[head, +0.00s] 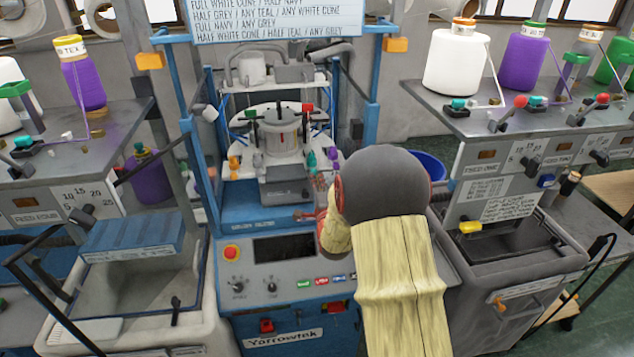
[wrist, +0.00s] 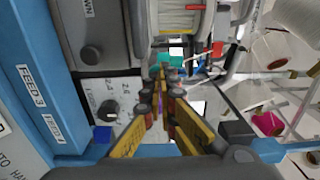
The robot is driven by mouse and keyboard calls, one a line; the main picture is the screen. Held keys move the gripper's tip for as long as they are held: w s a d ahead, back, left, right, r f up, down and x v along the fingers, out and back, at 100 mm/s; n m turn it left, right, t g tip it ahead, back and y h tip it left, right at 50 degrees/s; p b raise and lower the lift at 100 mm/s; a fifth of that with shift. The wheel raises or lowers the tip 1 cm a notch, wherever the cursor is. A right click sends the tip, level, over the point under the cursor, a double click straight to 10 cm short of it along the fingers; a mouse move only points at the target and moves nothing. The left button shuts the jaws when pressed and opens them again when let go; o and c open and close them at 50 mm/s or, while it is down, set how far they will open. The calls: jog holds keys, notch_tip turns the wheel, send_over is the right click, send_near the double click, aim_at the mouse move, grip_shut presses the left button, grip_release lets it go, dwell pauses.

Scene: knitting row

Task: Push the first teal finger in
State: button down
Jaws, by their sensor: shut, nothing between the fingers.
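A small teal finger (head: 311,160) shows at the right of the knitting machine's white ring, beside a purple one (head: 333,153). Another bit of teal (wrist: 161,51) shows just beyond the tips. I cannot tell which of these is the first teal finger. My gripper (wrist: 166,78) is shut and empty, its yellow fingers meeting at the tips; contact with the teal cannot be told.
The blue machine frame (head: 371,80) and a control panel (head: 285,280) surround the work area. A blue FEED 3 post (wrist: 45,70) and a grey dial box (wrist: 105,100) stand close left of my gripper. The right shelf (head: 430,95) carries yarn cones and levers.

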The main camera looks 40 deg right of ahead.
aim_at(314, 171)
jog(key=shift+w, duration=0.1)
jog(key=b+x, duration=0.2)
jog(key=x, duration=0.1)
jog(key=shift+w+d+f+b, duration=0.1)
jog(key=shift+w+f+b, duration=0.1)
jog(key=shift+b, duration=0.15)
jog(key=shift+s+r, duration=0.1)
jog(key=shift+r, duration=0.2)
jog(key=shift+f, duration=0.1)
